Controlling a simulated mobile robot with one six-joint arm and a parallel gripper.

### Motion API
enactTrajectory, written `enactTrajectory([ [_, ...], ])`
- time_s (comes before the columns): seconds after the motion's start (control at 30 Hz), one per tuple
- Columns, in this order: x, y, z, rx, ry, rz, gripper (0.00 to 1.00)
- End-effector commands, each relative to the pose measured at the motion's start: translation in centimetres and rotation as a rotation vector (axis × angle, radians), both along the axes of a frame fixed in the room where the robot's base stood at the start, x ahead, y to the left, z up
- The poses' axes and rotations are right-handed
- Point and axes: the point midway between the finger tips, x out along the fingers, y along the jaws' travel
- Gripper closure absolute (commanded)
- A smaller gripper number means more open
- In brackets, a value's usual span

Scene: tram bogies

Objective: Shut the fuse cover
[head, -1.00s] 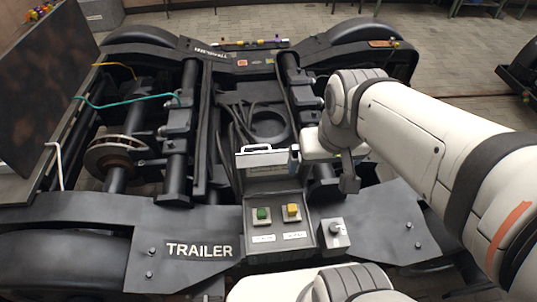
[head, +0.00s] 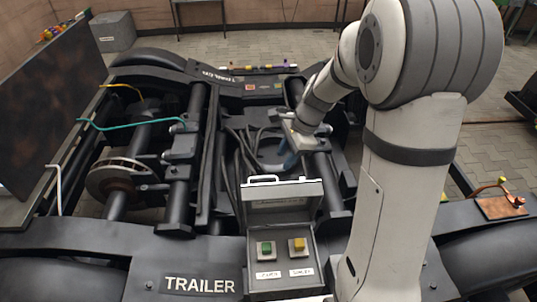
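The fuse cover (head: 282,201) is a grey lid with a white bar handle (head: 272,180) along its top edge. It stands raised at the back of a grey box (head: 283,262) on the near beam of the bogie. The open box shows a green button (head: 266,248) and a yellow button (head: 298,245) with white labels below them. My gripper (head: 288,160) is beyond the raised cover, just above its top edge in the picture, and appears apart from it. The fingers are small and blurred, so their opening is unclear.
My arm covers the area right of the box. Black cables (head: 243,150) lie behind the cover. A teal cable (head: 135,125) and a brake disc (head: 113,178) are at the left. A dark panel (head: 50,105) stands at the far left. The near beam is marked TRAILER (head: 200,286).

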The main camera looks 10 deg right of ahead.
Motion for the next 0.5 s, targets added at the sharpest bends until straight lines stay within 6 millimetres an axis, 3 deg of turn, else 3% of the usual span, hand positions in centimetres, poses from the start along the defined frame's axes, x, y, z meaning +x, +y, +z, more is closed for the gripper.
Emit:
enactTrajectory([
  [0.03, 0.9, 0.1, -1.3, 0.017, 0.033, -0.061, 0.65],
  [0.2, 2.6, 0.3, -3.4, 0.052, 0.095, -0.197, 0.65],
  [0.5, 2.8, 1.9, -6.6, 0.056, 0.111, -0.215, 0.65],
])
